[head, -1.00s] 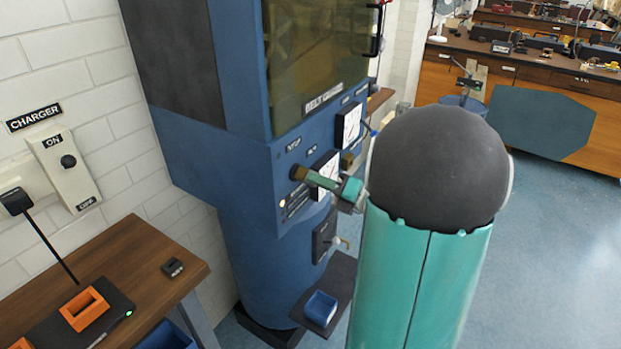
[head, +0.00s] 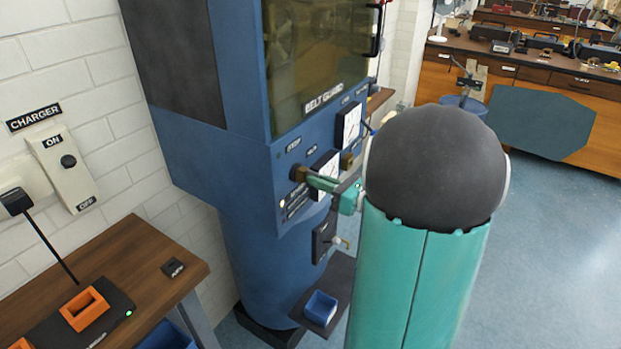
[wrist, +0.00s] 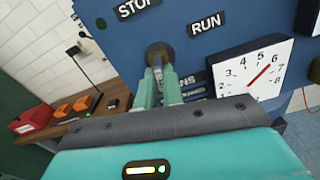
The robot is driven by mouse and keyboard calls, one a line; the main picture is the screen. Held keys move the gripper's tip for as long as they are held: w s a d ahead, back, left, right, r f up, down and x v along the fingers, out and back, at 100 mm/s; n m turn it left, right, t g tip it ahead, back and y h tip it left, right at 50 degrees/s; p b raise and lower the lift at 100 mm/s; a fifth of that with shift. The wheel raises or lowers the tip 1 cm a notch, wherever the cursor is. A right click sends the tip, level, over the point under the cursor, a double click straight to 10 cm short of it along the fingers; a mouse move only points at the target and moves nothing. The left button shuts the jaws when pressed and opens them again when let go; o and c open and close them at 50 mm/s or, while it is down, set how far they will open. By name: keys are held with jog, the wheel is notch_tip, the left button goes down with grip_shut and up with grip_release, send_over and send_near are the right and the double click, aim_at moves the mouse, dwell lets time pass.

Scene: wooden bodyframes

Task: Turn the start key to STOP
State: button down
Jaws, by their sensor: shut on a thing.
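The start key (wrist: 157,63) is a small grey piece standing out of a round brass-brown switch (wrist: 160,50) on the blue machine's panel. The switch also shows in the head view (head: 297,172). The STOP label (wrist: 137,7) is up and left of the switch in the wrist view, and the RUN label (wrist: 205,24) is up and right. My gripper (wrist: 159,85) has its teal fingers shut on the key; in the head view the gripper (head: 312,179) reaches the panel from the right. The fingers hide part of the key, so its exact angle is hard to tell.
White dials, one of them (wrist: 262,75) close right of my gripper, sit on the panel. The belt guard (head: 325,55) is above. A wooden table (head: 120,262) with orange blocks and a charger box (head: 65,165) are at left. Open floor lies right.

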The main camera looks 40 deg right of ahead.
jog(key=n, duration=0.3)
jog(key=c, duration=1.4)
grip_release()
jog(key=shift+c, duration=0.2)
jog(key=v, duration=1.3)
jog(key=shift+s, duration=0.4)
